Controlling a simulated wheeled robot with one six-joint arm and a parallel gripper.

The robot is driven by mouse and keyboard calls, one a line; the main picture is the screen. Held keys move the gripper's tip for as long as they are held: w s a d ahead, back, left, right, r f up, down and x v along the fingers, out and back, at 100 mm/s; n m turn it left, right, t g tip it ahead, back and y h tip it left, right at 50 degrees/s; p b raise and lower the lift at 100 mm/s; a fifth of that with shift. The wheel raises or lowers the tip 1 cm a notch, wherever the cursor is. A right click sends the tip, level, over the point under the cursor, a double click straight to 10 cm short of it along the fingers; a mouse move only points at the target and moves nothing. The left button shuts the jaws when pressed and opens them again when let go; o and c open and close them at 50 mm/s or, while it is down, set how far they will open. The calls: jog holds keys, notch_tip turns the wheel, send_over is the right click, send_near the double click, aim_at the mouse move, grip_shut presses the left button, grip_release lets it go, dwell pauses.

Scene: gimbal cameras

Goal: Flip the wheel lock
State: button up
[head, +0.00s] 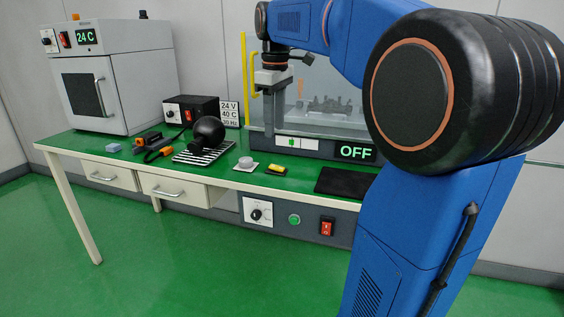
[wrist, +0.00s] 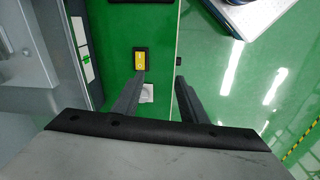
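No part carries a readable wheel lock label. A small yellow rocker-like piece on a black base (head: 276,169) sits on the green bench near its front edge, and it also shows in the wrist view (wrist: 142,61). I cannot tell which way it is tipped. My gripper (head: 270,92) hangs above the bench, fingers downward, in front of the clear-walled machine. In the wrist view my gripper (wrist: 160,80) is open, with nothing between its fingers. The left finger's tip appears just below the yellow piece, the right one past the bench edge.
A grey knob on a white plate (head: 246,164) is left of the yellow piece. A black ball (head: 208,131) stands by a striped plate (head: 202,154). A dark mat (head: 346,181) lies right. A red switch (head: 327,228) is on the front panel. An OFF display (head: 356,152) stands behind.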

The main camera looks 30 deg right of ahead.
notch_tip(320, 180, up, 2)
jog(key=n, duration=0.1)
send_over(280, 168)
jog(key=shift+g, duration=0.4)
notch_tip(280, 168, down, 17)
jog(key=shift+f, duration=0.1)
jog(key=shift+c, duration=0.6)
